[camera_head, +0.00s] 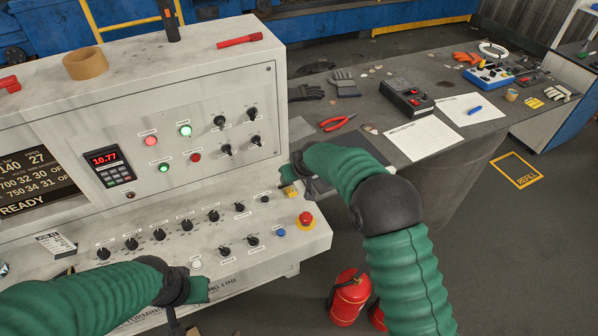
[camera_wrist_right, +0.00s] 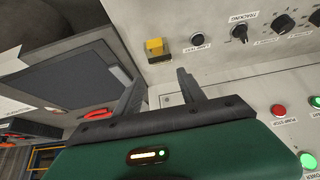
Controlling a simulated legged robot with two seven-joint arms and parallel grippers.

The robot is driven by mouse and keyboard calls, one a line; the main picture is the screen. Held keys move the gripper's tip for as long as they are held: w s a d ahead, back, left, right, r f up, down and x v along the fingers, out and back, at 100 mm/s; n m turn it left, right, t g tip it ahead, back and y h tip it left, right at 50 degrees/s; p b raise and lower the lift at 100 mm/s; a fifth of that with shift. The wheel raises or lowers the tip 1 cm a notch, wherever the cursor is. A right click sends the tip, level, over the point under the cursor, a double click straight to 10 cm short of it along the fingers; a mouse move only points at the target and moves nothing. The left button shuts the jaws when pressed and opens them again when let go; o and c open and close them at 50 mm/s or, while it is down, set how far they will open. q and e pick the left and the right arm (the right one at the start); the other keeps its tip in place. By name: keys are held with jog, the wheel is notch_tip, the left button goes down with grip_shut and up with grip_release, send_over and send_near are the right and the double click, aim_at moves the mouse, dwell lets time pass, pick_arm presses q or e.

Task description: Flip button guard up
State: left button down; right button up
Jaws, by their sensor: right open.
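A small yellow button guard (camera_head: 289,191) sits at the right end of the sloped grey control panel (camera_head: 130,273). The yellow guard also shows in the right wrist view (camera_wrist_right: 155,46), beyond the fingertips; whether a button is under it cannot be seen. My right gripper (camera_wrist_right: 158,88) is open and empty, its two dark fingers pointing toward the guard and apart from it. In the head view the right gripper (camera_head: 294,172) is just above the guard, mostly hidden by its green arm. My left gripper (camera_head: 178,322) is low, in front of the panel's front edge; its fingers are unclear.
A red mushroom button (camera_head: 305,218) on a yellow base is right of the guard. Several black knobs (camera_head: 185,225) line the panel. A grey table (camera_head: 360,105) with gloves, red pliers (camera_head: 338,122) and papers stands to the right. A fire extinguisher (camera_head: 348,298) is on the floor.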

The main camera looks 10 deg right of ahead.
jog(key=b+v, duration=0.1)
jog(key=v, duration=1.1)
jog(key=shift+s+r, duration=0.1)
jog(key=shift+s, duration=0.05)
